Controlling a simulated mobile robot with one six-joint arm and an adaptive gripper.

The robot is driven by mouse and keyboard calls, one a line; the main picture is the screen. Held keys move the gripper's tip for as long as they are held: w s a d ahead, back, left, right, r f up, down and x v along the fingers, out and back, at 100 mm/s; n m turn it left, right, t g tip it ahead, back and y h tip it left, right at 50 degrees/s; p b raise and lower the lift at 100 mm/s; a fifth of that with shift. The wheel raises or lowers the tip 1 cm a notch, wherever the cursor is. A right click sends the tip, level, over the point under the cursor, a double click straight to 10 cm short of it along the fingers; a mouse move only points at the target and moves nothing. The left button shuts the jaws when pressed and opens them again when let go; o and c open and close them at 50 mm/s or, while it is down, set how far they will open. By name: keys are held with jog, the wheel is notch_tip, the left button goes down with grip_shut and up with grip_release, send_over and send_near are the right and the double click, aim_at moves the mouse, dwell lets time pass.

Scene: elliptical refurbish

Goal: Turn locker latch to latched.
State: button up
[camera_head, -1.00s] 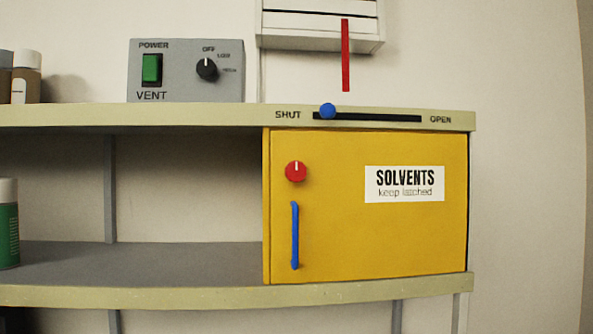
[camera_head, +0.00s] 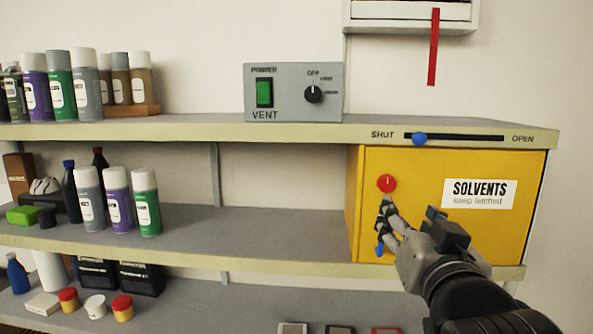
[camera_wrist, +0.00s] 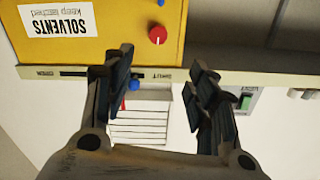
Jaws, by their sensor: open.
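The yellow locker (camera_head: 480,222) has a white label reading "SOLVENTS keep latched". Its latch is a round red knob (camera_head: 386,183) at the door's upper left, with its white mark pointing about straight up. In the wrist view, which is upside down, the red knob (camera_wrist: 158,35) shows beyond and between the fingers. My gripper (camera_head: 410,209) is open and empty in front of the door, below and right of the knob in the head view. The wrist view shows my gripper's spread fingers (camera_wrist: 160,60), apart from the knob. The blue door handle (camera_head: 380,250) is mostly hidden behind a finger.
A blue slider (camera_head: 419,139) sits near SHUT on the shelf edge above the locker. A grey vent box (camera_head: 293,92) stands on the top shelf. Spray cans (camera_head: 117,193) and bottles fill the shelves at left.

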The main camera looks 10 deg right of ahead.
aim_at(387, 185)
jog(key=p+x, duration=0.3)
jog(key=x, duration=1.4)
jog(key=shift+w+d+f, duration=0.1)
jog(key=shift+d+f, duration=0.1)
jog(key=shift+d, duration=0.05)
jog(key=shift+c, duration=0.3)
jog(key=c, duration=1)
